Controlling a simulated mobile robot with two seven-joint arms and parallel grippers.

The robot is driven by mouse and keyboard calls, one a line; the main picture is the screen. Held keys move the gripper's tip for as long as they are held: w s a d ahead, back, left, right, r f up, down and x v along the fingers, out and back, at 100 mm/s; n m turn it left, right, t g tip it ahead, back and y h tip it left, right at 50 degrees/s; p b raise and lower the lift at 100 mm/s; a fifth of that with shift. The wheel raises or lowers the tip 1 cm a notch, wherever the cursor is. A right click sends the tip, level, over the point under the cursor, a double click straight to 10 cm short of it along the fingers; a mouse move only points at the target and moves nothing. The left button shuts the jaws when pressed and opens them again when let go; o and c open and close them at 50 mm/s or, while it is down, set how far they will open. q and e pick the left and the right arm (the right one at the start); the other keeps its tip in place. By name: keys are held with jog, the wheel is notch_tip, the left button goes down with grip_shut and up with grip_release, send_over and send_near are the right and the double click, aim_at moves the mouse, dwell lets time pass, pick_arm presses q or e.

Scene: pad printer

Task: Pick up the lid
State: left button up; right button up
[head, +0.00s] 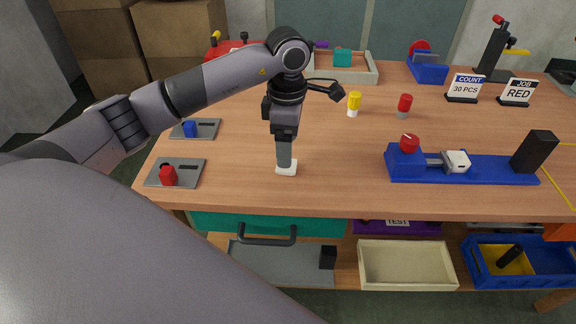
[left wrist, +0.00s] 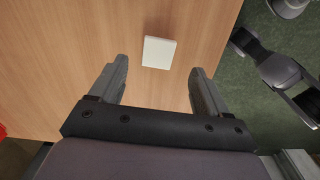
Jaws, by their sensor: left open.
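A small flat white square piece, which looks like the lid (head: 287,169), lies on the wooden table (head: 330,190) near its front edge. It also shows in the left wrist view (left wrist: 159,52), lying flat. My left gripper (head: 284,160) points down over it and covers part of it in the head view. In the left wrist view, my left gripper (left wrist: 160,72) is open. The white piece is ahead of and between the line of the two fingers, with nothing held. My right gripper does not show.
A blue pad-printer base (head: 465,171) stands at right. Yellow (head: 354,102) and red (head: 404,104) small containers stand behind. The table between is clear.

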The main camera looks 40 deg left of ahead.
pick_arm(q)
jog(key=f, duration=0.5)
jog(key=shift+w+d+f, duration=0.2)
jog(key=shift+w+d, duration=0.05)
jog(key=c, duration=1.1)
jog(key=shift+r, duration=0.1)
